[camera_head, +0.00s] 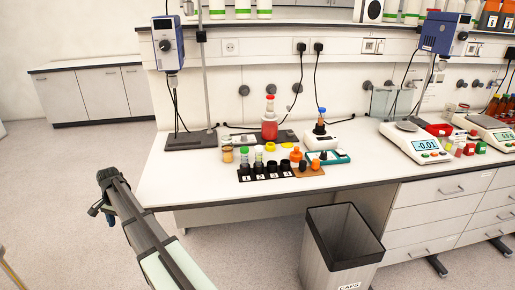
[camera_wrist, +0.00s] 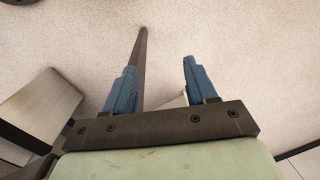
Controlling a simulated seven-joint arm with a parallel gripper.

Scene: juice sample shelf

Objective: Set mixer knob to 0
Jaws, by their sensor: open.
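A blue overhead mixer (camera_head: 168,43) with a dark round knob (camera_head: 165,45) on its front hangs on a stand at the back left of the bench. A second blue mixer (camera_head: 446,33) with a dark knob (camera_head: 463,35) is at the back right. The knob settings are too small to read. My gripper (camera_head: 97,208) is left of the bench's front left corner, over the floor and far from both knobs. In the wrist view its two blue fingers are spread apart, with nothing between them in grip (camera_wrist: 161,66).
Black racks (camera_head: 266,174) with vials stand at the bench's front left. A red bottle (camera_head: 270,125) stands behind them. A balance (camera_head: 415,144) and a glass tank (camera_head: 391,104) are to the right. A bin (camera_head: 342,240) stands before the bench. The bench's left front is clear.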

